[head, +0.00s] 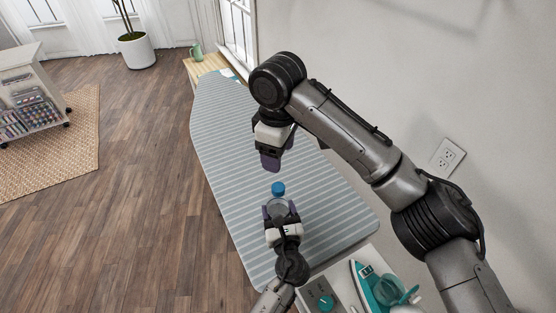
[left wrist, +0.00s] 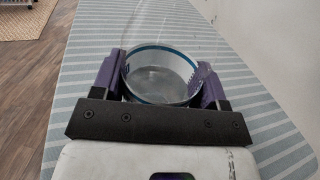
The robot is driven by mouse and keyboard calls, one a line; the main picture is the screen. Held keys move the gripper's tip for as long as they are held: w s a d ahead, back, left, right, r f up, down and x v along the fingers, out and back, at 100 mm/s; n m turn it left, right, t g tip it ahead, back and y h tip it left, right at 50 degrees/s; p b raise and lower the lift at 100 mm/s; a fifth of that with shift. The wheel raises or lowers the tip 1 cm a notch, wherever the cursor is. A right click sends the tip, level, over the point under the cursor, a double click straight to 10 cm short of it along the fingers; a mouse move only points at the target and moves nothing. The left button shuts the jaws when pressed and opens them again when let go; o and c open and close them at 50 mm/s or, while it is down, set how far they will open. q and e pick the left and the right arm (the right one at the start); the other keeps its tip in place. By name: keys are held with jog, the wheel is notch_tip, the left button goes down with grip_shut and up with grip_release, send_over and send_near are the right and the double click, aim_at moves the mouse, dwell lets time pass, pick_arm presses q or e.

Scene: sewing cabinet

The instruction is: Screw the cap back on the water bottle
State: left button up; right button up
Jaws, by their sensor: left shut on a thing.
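The clear water bottle (head: 278,206) stands on the striped ironing board. A blue cap (head: 278,188) shows at its top; I cannot tell whether it is seated or loose. My left gripper (head: 281,212) is shut on the bottle. In the left wrist view its purple fingers (left wrist: 162,82) are on either side of the clear bottle (left wrist: 160,45), which has a blue-edged band; the cap is out of that view. My right gripper (head: 272,160) hangs above and behind the bottle, apart from the cap. Its finger gap is not clear, and I see nothing in it.
The ironing board (head: 225,130) has free room left of and behind the bottle. A teal iron (head: 380,287) stands on a pale surface at the near right. A green mug (head: 196,53) is at the far end. The wall is close on the right.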

dwell(0.3)
pick_arm(q)
jog(key=o, duration=1.8)
jog(key=shift+s, duration=0.15)
jog(key=p+v, duration=0.1)
jog(key=v, duration=1.2)
jog(key=shift+s, duration=0.3)
